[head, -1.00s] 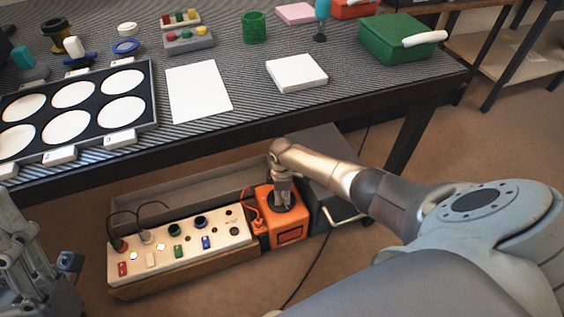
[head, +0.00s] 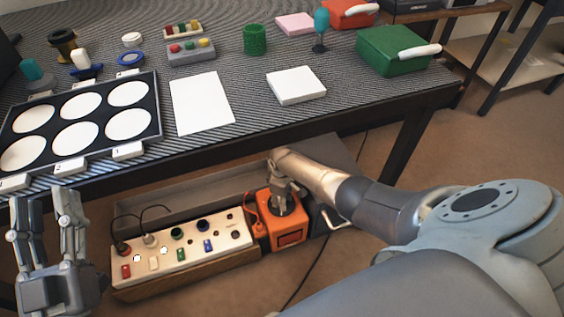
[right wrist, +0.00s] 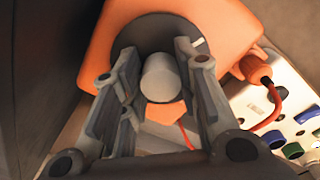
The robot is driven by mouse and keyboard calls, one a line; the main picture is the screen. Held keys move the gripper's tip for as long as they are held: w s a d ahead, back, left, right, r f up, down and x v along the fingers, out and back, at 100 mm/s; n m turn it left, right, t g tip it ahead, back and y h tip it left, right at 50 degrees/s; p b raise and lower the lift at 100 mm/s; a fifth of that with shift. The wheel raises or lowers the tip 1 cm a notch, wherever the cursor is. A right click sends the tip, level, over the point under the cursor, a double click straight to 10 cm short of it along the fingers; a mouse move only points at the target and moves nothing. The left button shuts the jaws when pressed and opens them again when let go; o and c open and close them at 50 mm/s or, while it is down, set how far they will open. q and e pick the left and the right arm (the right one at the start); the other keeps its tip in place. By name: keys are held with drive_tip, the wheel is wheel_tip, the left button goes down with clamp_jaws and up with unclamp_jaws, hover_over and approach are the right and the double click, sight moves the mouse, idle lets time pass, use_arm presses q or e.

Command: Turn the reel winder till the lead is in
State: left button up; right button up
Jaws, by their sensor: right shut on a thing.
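The orange reel winder (head: 289,239) stands low beneath the table's front edge, at the right end of the socket board. Its body also shows in the right wrist view (right wrist: 225,28), with a dark disc (right wrist: 143,32) and a grey round knob (right wrist: 160,78). My right gripper (head: 283,200) reaches down and is shut on the knob, one finger on each side. An orange-red lead (right wrist: 270,115) with an orange plug (right wrist: 256,68) lies between winder and board; how much is wound in is hidden. My left gripper (head: 46,207) is open and empty at lower left.
The socket board (head: 190,245) with coloured sockets and two dark leads sits left of the winder. A grey tray (head: 185,195) lies behind it. The table (head: 235,135) above carries a disc tray, white sheet, white block and green box. A dark cable crosses the floor.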

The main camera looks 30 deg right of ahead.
idle(0.3)
drive_tip(key=o, duration=1)
drive_tip(key=shift+r, duration=0.15)
wheel_tip(320, 180, up, 12)
drive_tip(key=shift+s+f, duration=0.1)
drive_tip(key=shift+f, duration=0.1)
idle(0.4)
